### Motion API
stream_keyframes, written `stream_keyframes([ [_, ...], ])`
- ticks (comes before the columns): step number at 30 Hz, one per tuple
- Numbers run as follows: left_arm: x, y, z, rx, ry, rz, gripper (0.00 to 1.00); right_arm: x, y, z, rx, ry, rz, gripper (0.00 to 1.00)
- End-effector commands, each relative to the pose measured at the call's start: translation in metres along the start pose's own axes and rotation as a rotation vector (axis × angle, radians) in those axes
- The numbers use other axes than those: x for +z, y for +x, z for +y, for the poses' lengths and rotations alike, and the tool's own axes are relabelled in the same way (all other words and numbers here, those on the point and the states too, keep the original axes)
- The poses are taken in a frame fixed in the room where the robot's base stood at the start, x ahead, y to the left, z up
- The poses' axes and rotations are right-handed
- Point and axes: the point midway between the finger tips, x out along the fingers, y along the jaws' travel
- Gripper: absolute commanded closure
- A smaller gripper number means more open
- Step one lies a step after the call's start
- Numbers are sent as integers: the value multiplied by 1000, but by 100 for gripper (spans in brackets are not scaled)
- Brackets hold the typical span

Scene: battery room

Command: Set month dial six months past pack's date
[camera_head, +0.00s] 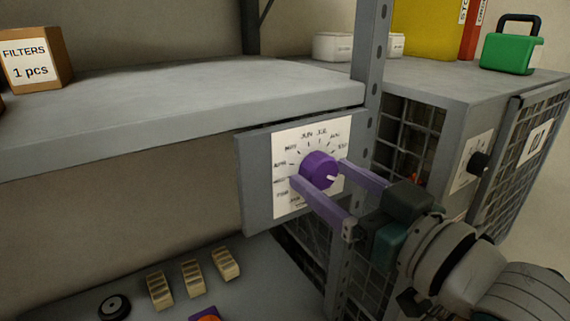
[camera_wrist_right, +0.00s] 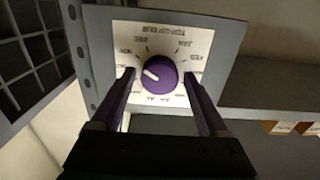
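The purple month dial (camera_head: 319,170) sits on a white plate (camera_head: 284,150) with month labels around it, on a grey panel. Its white pointer mark aims to the lower right in the head view; the label there is hidden. In the wrist view the dial (camera_wrist_right: 160,75) has its mark toward the upper left. My right gripper (camera_head: 318,172) has its two purple fingers on either side of the dial. The wrist view shows gaps between the dial and both fingers of the right gripper (camera_wrist_right: 160,74). No pack's date is readable. My left gripper is not in view.
A shelf (camera_head: 180,95) with a FILTERS box (camera_head: 36,60) is above left. Several beige blocks (camera_head: 192,276) and a black round part (camera_head: 114,306) lie below. A mesh cabinet (camera_head: 480,130) with its own black knob (camera_head: 478,160) is at right, with a green case (camera_head: 511,52) on top.

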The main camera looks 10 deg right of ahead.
Motion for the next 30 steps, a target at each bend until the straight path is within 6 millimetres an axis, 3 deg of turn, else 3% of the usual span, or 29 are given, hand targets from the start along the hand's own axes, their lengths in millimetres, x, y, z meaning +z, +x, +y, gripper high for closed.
stream_keyframes([
  [2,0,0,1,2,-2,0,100,0,0,0,0,0,0,33],
  [19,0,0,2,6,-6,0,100,0,0,0,0,0,0,97],
  [30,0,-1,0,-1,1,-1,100,0,0,0,0,-62,-1,97],
])
